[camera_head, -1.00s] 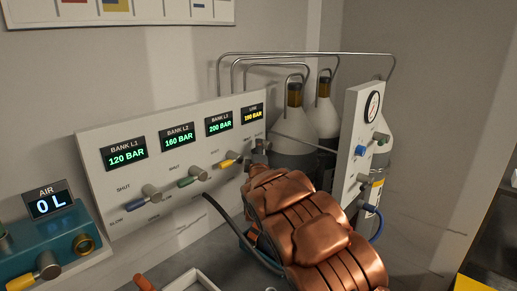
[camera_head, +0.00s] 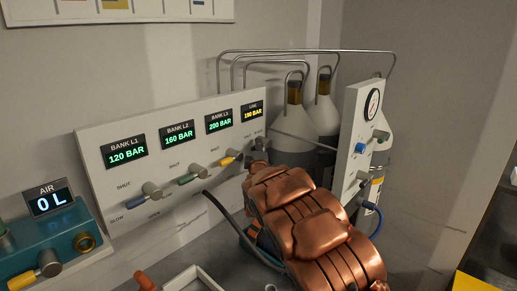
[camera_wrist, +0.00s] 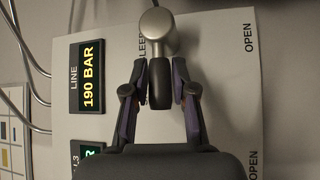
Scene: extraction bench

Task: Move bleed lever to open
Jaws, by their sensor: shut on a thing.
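The bleed lever (camera_wrist: 157,88) has a silver hub and a dark handle. In the wrist view its hub is at the top centre and the handle points down the picture. My gripper (camera_wrist: 160,88) has its two fingers on either side of the handle, shut on it. An OPEN label (camera_wrist: 249,38) is printed to the right of the hub. A label beside the hub is partly hidden. In the head view my copper-coloured arm reaches to the right end of the white panel (camera_head: 100,165) and covers much of the lever area.
The LINE display (camera_head: 252,111) reads 190 BAR. Three bank levers, blue (camera_head: 136,202), green (camera_head: 190,179) and yellow (camera_head: 228,161), sit to the left. A gauge panel (camera_head: 352,150) and gas cylinders (camera_head: 295,120) stand close on the right. A dark hose (camera_head: 228,215) runs beside my arm.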

